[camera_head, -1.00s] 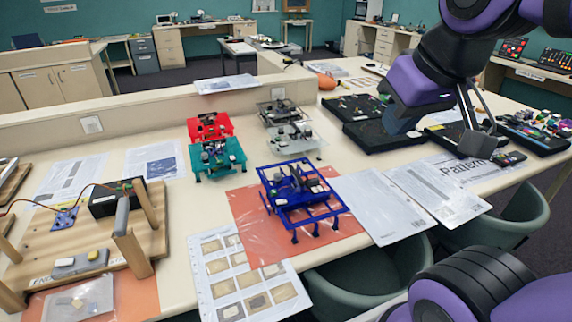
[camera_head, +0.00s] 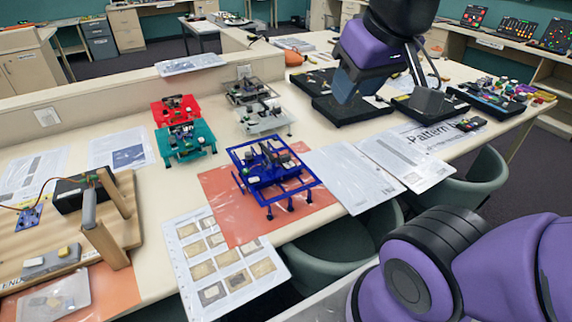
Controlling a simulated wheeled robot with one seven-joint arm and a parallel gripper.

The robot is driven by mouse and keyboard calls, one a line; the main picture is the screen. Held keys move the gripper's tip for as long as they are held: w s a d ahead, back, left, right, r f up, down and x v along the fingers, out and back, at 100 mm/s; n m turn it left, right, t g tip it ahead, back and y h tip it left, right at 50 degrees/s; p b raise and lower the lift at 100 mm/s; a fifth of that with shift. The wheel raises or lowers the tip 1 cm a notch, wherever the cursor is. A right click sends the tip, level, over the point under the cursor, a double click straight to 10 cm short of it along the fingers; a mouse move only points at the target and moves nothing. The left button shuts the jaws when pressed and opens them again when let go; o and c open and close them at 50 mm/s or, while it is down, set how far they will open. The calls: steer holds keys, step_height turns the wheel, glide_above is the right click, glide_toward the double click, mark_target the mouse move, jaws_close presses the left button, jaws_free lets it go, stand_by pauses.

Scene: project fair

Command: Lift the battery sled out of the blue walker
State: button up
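The blue walker (camera_head: 273,181) stands upright on an orange sheet (camera_head: 218,193) near the table's front edge. Dark and pale parts sit on its frame; I cannot tell clearly which part is the battery sled. My gripper (camera_head: 434,92) is up and to the right of the walker, over the black trays, well apart from it. Its fingers are partly hidden by the wrist, and I cannot tell whether it is open or holds anything.
A teal walker (camera_head: 186,143) and a red walker (camera_head: 174,109) stand behind left, grey ones (camera_head: 262,119) behind. A wooden stand (camera_head: 108,240) is at the left. Black trays (camera_head: 350,109) lie at the back right. Paper sheets (camera_head: 352,178) cover the table right of the blue walker.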

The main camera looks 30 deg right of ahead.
steer(key=w+f+g, duration=0.2)
steer(key=w, duration=0.8)
steer(key=g, duration=0.3)
glide_above(286, 155)
step_height(286, 155, down, 20)
steer(key=f, duration=0.4)
steer(key=shift+w+f, duration=0.2)
steer(key=shift+f, duration=0.1)
steer(key=shift+s+f, duration=0.15)
steer(key=shift+f, duration=1.4)
steer(key=shift+s+f, duration=0.1)
steer(key=shift+f, duration=1.4)
steer(key=c, duration=0.6)
